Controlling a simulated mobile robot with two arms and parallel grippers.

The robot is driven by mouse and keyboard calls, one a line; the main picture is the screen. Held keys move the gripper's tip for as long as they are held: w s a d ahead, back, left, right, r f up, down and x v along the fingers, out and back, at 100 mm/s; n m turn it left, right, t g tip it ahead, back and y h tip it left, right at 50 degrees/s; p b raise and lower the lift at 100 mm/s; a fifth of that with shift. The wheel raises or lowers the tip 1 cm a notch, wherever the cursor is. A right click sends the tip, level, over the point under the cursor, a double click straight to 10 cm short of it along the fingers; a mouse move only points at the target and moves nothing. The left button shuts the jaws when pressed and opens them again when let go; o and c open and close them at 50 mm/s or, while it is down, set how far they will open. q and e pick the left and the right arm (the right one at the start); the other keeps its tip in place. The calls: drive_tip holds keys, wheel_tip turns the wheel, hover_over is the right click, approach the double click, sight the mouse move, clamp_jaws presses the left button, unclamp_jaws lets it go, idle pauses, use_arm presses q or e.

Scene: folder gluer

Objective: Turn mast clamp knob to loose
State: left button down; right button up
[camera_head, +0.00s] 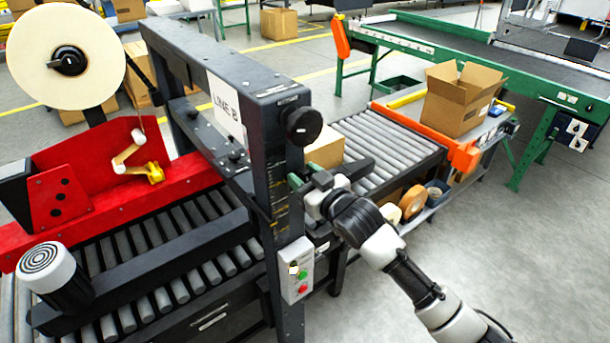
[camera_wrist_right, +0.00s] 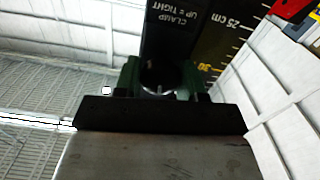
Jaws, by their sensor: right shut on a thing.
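The mast (camera_head: 277,170) is a dark upright post with a yellow scale on its side. In the right wrist view the mast (camera_wrist_right: 190,40) carries a "CLAMP UP = TIGHT" label and scale marks at 25 cm and 30. My right gripper (camera_head: 304,185) is at the mast's right side, its green fingers against it. In the right wrist view, a dark round clamp knob (camera_wrist_right: 158,76) sits between the green fingers, which are shut on it. The knob is mostly hidden by the gripper, and its angle cannot be told. My left gripper is out of view.
A larger black knob (camera_head: 303,125) sticks out above my right gripper. A control box (camera_head: 297,270) with buttons is below. A roller conveyor (camera_head: 385,140) and an open carton (camera_head: 460,98) lie to the right. Open floor is at lower right.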

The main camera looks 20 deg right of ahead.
drive_tip(key=n+p, duration=0.1)
drive_tip(key=n, duration=0.2)
drive_tip(key=shift+r, duration=0.1)
drive_tip(key=n+p, duration=0.1)
drive_tip(key=n, duration=0.4)
drive_tip(key=shift+a, duration=0.1)
drive_tip(key=n+p, duration=0.1)
drive_tip(key=n, duration=0.3)
drive_tip(key=shift+f+n+p, duration=0.15)
drive_tip(key=shift+n, duration=0.9)
drive_tip(key=shift+f+n+p, duration=0.1)
drive_tip(key=shift+n+p, duration=0.05)
drive_tip(key=shift+n, duration=0.9)
drive_tip(key=o, duration=0.9)
